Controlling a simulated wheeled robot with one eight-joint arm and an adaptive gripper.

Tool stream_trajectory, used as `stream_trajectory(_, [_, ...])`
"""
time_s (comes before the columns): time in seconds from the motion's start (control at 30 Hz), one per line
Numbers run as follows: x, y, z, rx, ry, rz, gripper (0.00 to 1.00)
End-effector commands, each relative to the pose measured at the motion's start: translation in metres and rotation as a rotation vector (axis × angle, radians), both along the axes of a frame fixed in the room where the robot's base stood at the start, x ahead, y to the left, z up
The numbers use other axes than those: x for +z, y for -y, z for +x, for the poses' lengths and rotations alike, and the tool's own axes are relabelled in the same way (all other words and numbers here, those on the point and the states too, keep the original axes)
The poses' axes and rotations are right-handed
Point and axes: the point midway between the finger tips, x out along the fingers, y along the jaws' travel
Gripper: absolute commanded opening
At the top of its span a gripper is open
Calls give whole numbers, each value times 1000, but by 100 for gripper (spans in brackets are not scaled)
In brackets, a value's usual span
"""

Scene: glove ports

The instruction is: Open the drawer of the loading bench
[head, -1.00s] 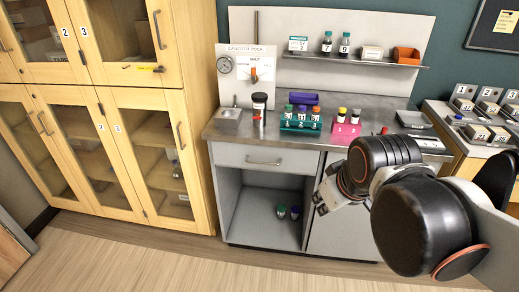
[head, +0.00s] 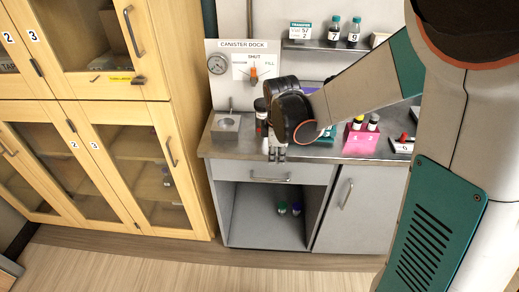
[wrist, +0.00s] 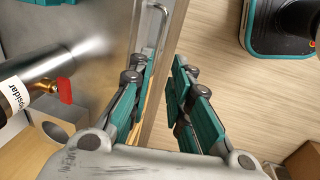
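The loading bench (head: 221,152) has one grey drawer (head: 235,170) under its steel top, with a bar handle (head: 270,180) on its front. The drawer looks shut, its front flush with the bench. My gripper (head: 277,156) is at the bench's front edge, just above the handle, pointing down. In the wrist view my gripper (wrist: 161,80) is open with nothing between its teal fingers. The handle (wrist: 158,28) shows there beyond the fingertips, toward the top of the picture. I see no contact with it.
Below the drawer is an open bay with small bottles (head: 289,209); a cupboard door (head: 340,215) is to its right. A canister dock (head: 240,68), a pink rack (head: 362,139) and bottles stand on the bench. Wooden cabinets (head: 130,165) stand left. Floor in front is clear.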

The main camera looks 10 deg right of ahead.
Motion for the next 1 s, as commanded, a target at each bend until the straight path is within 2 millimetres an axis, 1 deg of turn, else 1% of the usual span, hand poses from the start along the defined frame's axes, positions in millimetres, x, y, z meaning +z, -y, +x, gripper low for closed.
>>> stream_trajectory(0.17, [-12,0,3,13,-5,-3,18])
stream_trajectory(0.27, [-26,1,6,12,-5,-3,18])
stream_trajectory(0.6, [-92,5,17,11,-4,-2,18])
stream_trajectory(0.7, [-109,6,20,11,-4,-2,18])
stream_trajectory(0.83, [-125,7,23,11,-4,-2,18])
stream_trajectory(1.0, [-136,8,25,11,-4,-2,18])
